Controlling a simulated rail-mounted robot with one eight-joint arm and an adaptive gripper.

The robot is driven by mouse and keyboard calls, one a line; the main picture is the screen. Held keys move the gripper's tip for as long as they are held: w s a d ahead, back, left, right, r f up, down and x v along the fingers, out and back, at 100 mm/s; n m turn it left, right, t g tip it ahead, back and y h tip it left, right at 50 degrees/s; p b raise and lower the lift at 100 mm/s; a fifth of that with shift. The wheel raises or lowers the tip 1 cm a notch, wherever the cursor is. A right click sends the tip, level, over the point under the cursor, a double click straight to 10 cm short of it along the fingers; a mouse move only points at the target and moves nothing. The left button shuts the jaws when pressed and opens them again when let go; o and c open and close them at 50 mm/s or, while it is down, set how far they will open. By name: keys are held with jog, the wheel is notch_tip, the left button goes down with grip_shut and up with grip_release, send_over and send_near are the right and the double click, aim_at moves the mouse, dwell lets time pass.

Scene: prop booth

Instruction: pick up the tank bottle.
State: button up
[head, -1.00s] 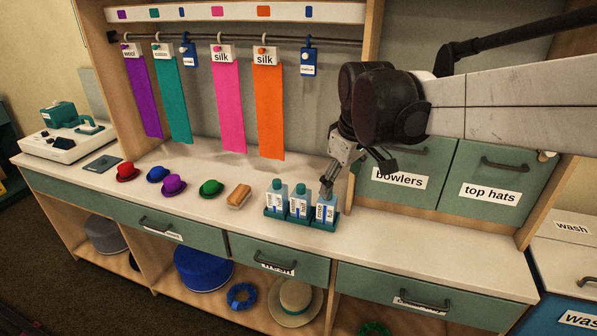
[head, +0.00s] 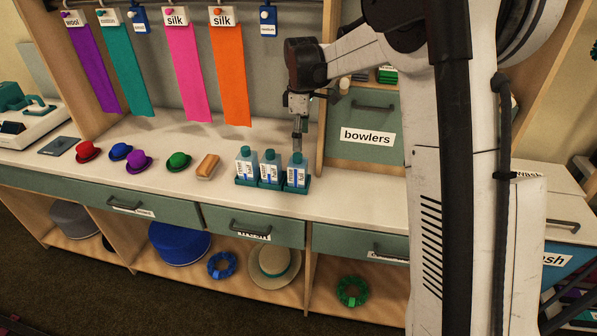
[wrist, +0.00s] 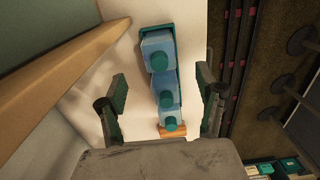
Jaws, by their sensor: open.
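Three pale blue bottles with teal caps and white labels stand upright in a teal tray (head: 243,183) on the counter: a left bottle (head: 246,169), a middle bottle (head: 270,171) and a right bottle (head: 296,175). I cannot read which label says tank. My gripper (head: 298,138) points down just above the right bottle in the head view. In the wrist view my gripper (wrist: 160,82) is open and empty, its fingers spread to either side of the bottle row. The largest bottle (wrist: 158,54) there is at the far end of the row, beyond the fingertips.
A wooden brush (head: 208,166) and several small hats, such as the green hat (head: 179,161), lie left of the tray. A wooden upright (head: 321,140) and the bowlers cabinet (head: 367,138) stand behind and to the right. The counter's front edge is close before the tray.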

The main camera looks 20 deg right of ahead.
aim_at(300, 155)
notch_tip(300, 155, down, 8)
jog(key=shift+f, duration=0.25)
jog(key=f, duration=0.4)
jog(key=shift+w+a+f, duration=0.2)
jog(key=shift+w+a, duration=0.2)
jog(key=shift+f, duration=0.45)
jog(key=shift+c, duration=0.3)
jog(key=c, duration=1.4)
jog(key=shift+r, duration=0.15)
